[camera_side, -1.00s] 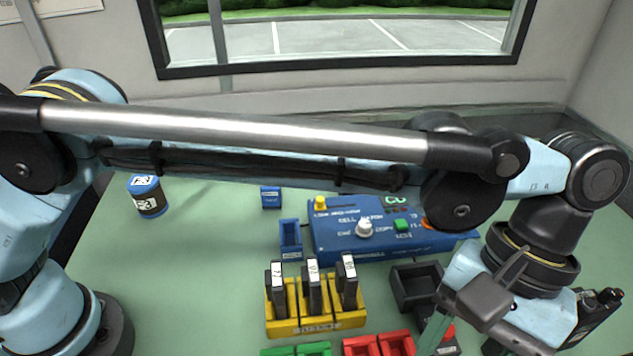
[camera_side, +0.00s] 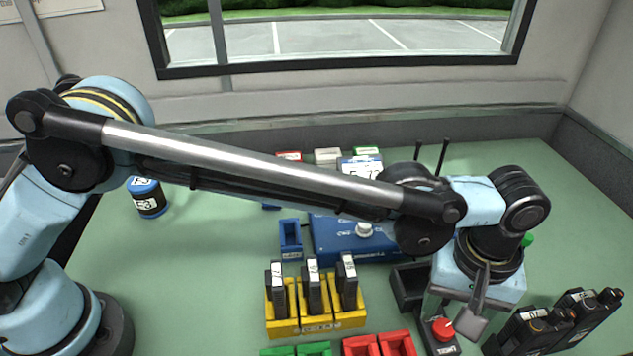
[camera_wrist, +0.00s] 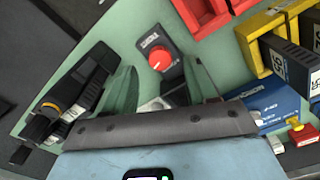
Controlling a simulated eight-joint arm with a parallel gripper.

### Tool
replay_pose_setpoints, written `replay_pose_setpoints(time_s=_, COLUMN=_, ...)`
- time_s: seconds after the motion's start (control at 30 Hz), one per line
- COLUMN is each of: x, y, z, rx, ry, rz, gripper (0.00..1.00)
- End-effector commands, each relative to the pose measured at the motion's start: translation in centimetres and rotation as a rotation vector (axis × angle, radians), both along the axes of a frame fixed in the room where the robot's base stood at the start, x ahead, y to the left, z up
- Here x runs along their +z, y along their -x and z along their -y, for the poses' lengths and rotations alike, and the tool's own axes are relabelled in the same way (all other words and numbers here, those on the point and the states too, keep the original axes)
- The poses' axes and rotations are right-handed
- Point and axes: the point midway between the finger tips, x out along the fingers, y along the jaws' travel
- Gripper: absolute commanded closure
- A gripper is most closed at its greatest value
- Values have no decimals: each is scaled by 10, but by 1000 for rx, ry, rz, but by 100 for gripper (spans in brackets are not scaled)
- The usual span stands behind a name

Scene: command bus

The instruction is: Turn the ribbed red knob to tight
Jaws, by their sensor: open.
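The red knob (camera_side: 443,328) sits on a small dark grey box near the front right of the bench. In the wrist view the knob (camera_wrist: 160,61) is round, with a pale line on its face and a white label above it. Its ribs are too small to make out. My gripper (camera_wrist: 160,76) is open, with one green finger on each side of the knob in that view and nothing between them touching it that I can see. In the side view my gripper (camera_side: 455,309) hangs just above and behind the knob.
Black handheld radios (camera_side: 545,330) stand close to the right. A black open bin (camera_side: 408,288) is close behind on the left, and red bins (camera_side: 378,345) are left of the knob. A yellow rack (camera_side: 315,322) holds black packs. A blue panel (camera_side: 335,238) lies behind.

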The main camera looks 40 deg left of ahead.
Motion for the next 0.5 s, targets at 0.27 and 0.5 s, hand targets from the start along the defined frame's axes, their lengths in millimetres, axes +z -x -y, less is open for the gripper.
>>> replay_pose_setpoints(time_s=0.27, x=-29, y=0, z=0, rx=-1, ry=0, rz=0, gripper=43)
replay_pose_setpoints(time_s=0.5, x=-31, y=0, z=0, rx=-1, ry=0, rz=0, gripper=43)
